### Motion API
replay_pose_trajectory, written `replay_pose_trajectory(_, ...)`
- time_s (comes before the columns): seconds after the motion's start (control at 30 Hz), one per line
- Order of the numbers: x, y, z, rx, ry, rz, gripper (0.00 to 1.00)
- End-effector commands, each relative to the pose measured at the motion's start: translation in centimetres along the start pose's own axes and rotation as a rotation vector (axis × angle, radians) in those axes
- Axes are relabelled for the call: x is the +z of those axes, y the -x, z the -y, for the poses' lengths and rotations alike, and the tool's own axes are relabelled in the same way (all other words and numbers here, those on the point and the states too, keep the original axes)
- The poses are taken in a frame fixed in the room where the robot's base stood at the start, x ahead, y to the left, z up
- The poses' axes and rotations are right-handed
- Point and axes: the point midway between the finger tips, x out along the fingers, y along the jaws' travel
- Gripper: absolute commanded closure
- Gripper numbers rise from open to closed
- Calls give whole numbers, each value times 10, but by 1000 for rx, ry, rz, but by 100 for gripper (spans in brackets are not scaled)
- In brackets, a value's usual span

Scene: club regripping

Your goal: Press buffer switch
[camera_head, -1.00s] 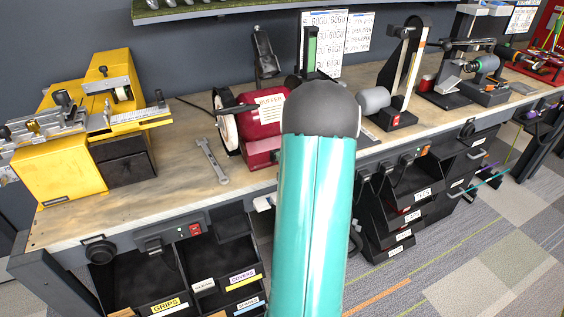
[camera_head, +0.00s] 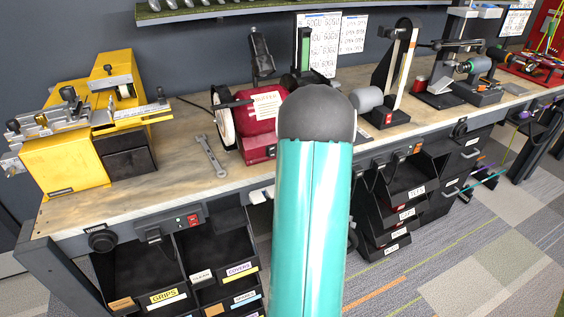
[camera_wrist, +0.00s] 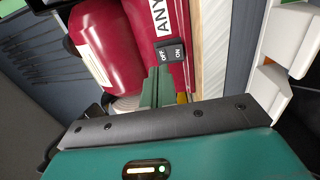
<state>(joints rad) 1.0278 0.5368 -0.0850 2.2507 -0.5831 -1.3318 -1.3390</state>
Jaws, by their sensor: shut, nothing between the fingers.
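The red buffer (camera_head: 251,122) stands on the workbench, with a pale wheel on its left and a grey one on its right; my arm hides part of it. In the wrist view, the red buffer body (camera_wrist: 108,45) fills the upper middle. Its black rocker switch (camera_wrist: 170,51), marked OFF and ON, sits on the red base below a white label. My gripper (camera_wrist: 158,70) is shut and empty, its green fingers pointing at the switch. The tips are very close to the switch's lower edge; I cannot tell whether they touch. The head view hides my gripper behind my arm.
A wrench (camera_head: 211,156) lies on the wooden workbench (camera_head: 110,206), left of the buffer. A yellow machine (camera_head: 65,158) stands at the left end. Bins (camera_head: 150,290) hang below the front edge. In the wrist view, white parts (camera_wrist: 292,40) stand close at the right.

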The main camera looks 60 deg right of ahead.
Motion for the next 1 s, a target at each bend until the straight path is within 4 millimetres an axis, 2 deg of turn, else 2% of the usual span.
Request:
replay_pose_trajectory(0.4,2,71,-12,0,1,5,100)
replay_pose_trajectory(0.5,2,82,-14,0,1,3,100)
replay_pose_trajectory(0.67,1,89,-15,1,0,3,100)
replay_pose_trajectory(1.0,1,91,-15,0,0,3,100)
